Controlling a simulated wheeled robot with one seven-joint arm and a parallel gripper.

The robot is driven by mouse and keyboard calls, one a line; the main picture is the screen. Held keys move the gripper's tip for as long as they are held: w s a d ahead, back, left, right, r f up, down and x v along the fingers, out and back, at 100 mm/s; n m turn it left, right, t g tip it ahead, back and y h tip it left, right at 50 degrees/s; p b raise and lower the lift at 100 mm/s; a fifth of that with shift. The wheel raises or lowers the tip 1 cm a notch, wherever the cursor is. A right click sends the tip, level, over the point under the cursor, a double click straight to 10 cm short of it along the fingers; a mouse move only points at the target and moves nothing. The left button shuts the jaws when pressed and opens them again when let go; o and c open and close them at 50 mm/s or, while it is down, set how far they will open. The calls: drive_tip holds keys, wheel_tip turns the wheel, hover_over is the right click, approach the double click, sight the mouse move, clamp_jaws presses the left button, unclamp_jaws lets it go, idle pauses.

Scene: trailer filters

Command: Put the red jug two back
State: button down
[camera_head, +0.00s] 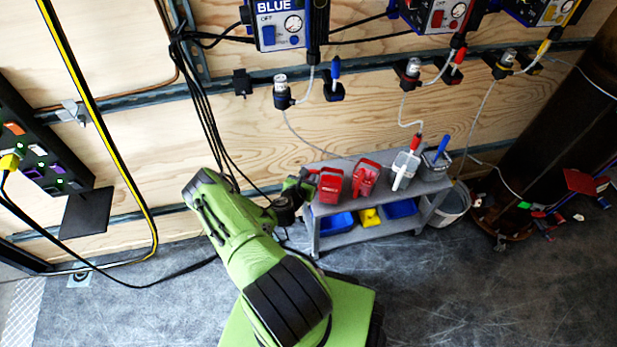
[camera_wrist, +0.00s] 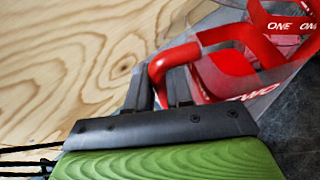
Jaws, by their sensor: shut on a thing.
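The red jug two (camera_head: 330,186) is at the left end of the grey cart's top, clear-walled with red parts. In the wrist view its "TWO" label (camera_wrist: 252,94) shows at the lower right. My gripper (camera_head: 304,184) reaches it from the left. In the wrist view my gripper's fingers (camera_wrist: 165,88) are shut on the red handle of jug two. Whether the jug's base touches the cart top is hidden. The red jug one (camera_head: 366,178) stands just to its right, and its "ONE" label shows in the wrist view (camera_wrist: 284,26).
The grey cart (camera_head: 345,208) stands by the wooden wall, with blue and yellow bins on its lower shelf. A grey jug (camera_head: 402,170) and a dark container with a blue handle (camera_head: 436,158) fill its right end. A bucket (camera_head: 452,205) stands right of it. Cables hang behind my arm.

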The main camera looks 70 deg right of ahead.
drive_tip(key=c, duration=1)
unclamp_jaws()
drive_tip(key=shift+f, duration=0.1)
drive_tip(key=shift+a+r, duration=0.1)
drive_tip(key=shift+r, duration=0.15)
drive_tip(key=p+v, duration=0.4)
drive_tip(key=v, duration=0.7)
drive_tip(key=shift+a+r, duration=0.15)
drive_tip(key=shift+a, duration=0.2)
drive_tip(key=shift+w, duration=0.15)
